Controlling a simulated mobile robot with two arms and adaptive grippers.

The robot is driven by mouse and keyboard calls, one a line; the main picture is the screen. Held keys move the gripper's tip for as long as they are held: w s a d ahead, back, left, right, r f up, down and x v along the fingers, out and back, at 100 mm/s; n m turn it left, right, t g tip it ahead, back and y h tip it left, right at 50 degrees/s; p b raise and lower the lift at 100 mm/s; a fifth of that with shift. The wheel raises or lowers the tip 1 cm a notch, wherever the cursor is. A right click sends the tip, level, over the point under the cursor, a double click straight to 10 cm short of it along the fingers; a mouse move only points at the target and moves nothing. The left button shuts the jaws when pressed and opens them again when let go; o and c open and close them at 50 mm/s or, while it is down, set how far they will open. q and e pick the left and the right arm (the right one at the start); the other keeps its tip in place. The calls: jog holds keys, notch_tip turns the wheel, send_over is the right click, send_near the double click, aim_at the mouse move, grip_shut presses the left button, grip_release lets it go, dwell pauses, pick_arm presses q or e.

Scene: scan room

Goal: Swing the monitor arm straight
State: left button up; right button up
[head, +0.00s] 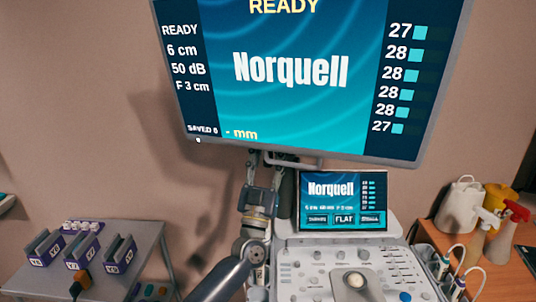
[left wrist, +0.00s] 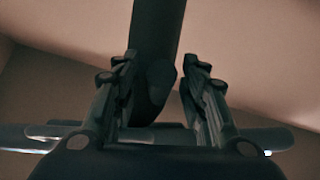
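The large monitor (head: 290,75) fills the top of the head view. It reads Norquell, and its lower edge slopes down to the right. A dark grey post (head: 288,187) shows below it; most of the monitor arm is hidden behind the screen. My left gripper (head: 261,157) points up just under the monitor's lower edge. In the left wrist view its two fingers (left wrist: 162,75) stand apart. A dark bar (left wrist: 157,35), which looks like part of the monitor arm, runs between or just beyond them. I cannot tell whether they touch it. My right gripper is not in view.
The console (head: 330,275) with a small screen (head: 343,200) stands below the monitor. A grey side table (head: 140,235) with purple-labelled holders is at the left. An orange-brown counter (head: 500,270) with bottles is at the right. The wall lies behind.

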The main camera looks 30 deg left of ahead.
pick_arm(q)
grip_shut()
jog(key=w+d+n+g+y, duration=0.3)
jog(key=w+d+y, duration=0.3)
jog(key=d, duration=0.4)
jog(key=shift+n+g+y, duration=0.3)
jog(key=shift+g+y, duration=0.1)
jog(key=shift+y, duration=0.3)
grip_release()
jog(key=shift+a, duration=0.1)
jog(key=shift+f, duration=0.1)
jog(key=v, duration=0.7)
jog(key=shift+s, duration=0.2)
